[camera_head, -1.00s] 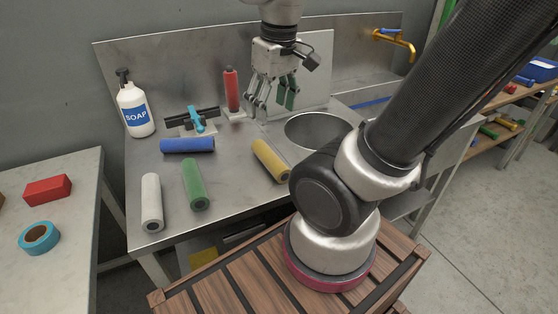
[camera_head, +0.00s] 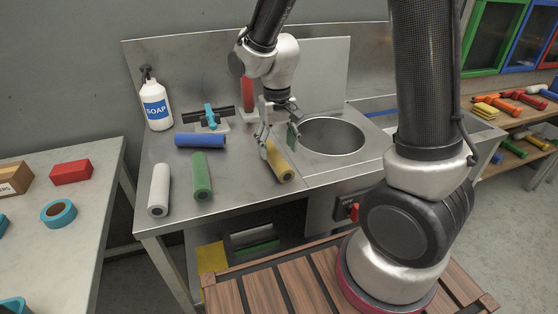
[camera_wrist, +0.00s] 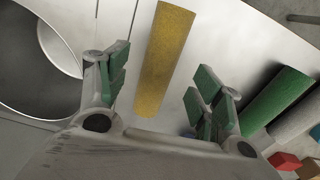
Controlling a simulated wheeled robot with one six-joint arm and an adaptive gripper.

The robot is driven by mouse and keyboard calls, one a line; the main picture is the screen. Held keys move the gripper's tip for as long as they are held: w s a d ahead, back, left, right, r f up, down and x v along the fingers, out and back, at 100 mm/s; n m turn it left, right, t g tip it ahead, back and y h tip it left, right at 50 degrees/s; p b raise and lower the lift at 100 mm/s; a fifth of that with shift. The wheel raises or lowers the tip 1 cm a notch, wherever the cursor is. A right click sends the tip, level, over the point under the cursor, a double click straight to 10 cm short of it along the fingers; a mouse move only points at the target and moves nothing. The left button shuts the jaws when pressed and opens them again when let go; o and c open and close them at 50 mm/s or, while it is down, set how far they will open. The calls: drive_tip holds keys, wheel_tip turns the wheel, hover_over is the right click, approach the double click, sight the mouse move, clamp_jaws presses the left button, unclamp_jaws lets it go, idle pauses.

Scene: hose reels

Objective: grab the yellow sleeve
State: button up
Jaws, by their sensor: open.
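The yellow sleeve (camera_head: 280,161) lies on the steel counter, just left of the round sink basin. My gripper (camera_head: 278,140) is above its far end with the fingers pointing down. In the wrist view the yellow sleeve (camera_wrist: 165,58) lies lengthwise between the two green-padded fingers of my open gripper (camera_wrist: 160,92), a little nearer the left finger. The fingers appear apart from the sleeve, and nothing is held.
A green sleeve (camera_head: 202,176), a white sleeve (camera_head: 159,188) and a blue sleeve (camera_head: 200,140) lie left of the yellow one. A soap bottle (camera_head: 155,104) and a red cylinder (camera_head: 247,91) stand behind. The sink basin (camera_head: 333,137) opens on the right.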

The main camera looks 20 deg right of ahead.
sight(277, 154)
drive_tip(key=f, duration=0.5)
drive_tip(key=shift+w+f, duration=0.2)
drive_tip(key=shift+w, duration=0.1)
drive_tip(key=c, duration=1.1)
